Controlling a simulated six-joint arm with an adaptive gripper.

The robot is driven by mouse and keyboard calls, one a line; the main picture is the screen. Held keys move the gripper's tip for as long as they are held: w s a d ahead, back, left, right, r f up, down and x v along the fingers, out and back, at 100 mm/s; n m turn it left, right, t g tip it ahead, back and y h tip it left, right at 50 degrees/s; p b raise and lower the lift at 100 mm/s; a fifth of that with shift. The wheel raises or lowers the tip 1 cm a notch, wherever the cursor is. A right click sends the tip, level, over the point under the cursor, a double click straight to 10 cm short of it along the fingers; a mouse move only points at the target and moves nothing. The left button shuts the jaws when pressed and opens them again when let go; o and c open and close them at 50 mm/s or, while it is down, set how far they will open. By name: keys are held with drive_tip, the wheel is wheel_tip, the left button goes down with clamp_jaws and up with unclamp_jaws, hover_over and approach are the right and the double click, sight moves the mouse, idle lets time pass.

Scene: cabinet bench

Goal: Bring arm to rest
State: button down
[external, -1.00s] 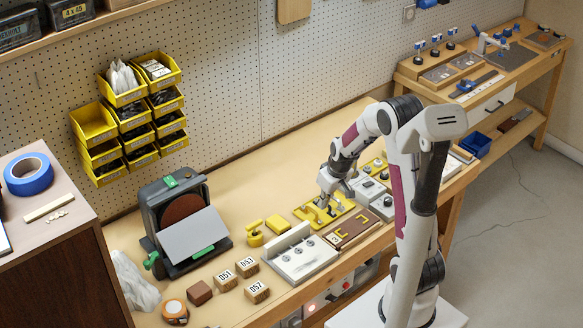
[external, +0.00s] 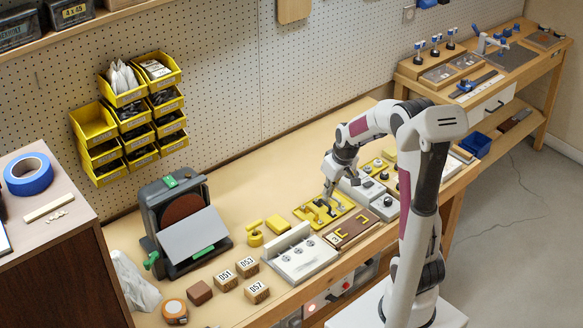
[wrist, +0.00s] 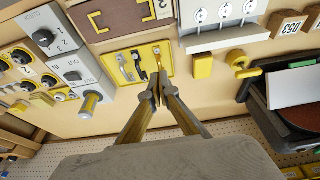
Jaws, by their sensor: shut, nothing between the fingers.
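My gripper (external: 328,198) is shut and empty, low over the yellow plate (external: 347,214) on the bench. I cannot tell whether the tips touch the plate. My arm reaches in from the right.
Grey switch boxes (external: 382,207) stand right of the plate. A yellow block (external: 278,224) and a sander (external: 184,228) are to the left. Bench behind the plate is clear.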

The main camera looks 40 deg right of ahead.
idle(0.4)
drive_tip(key=s+a+r, duration=0.3)
drive_tip(key=s+r, duration=0.1)
drive_tip(key=s, duration=0.3)
drive_tip(key=s+a+r+t, duration=0.1)
drive_tip(key=s+a+r, duration=0.3)
drive_tip(key=s, duration=0.3)
drive_tip(key=s+a+r+t, duration=0.1)
drive_tip(key=s+a+r, duration=0.2)
drive_tip(key=s+r, duration=0.3)
drive_tip(key=shift+s+a, duration=0.4)
drive_tip(key=shift+s, duration=0.65)
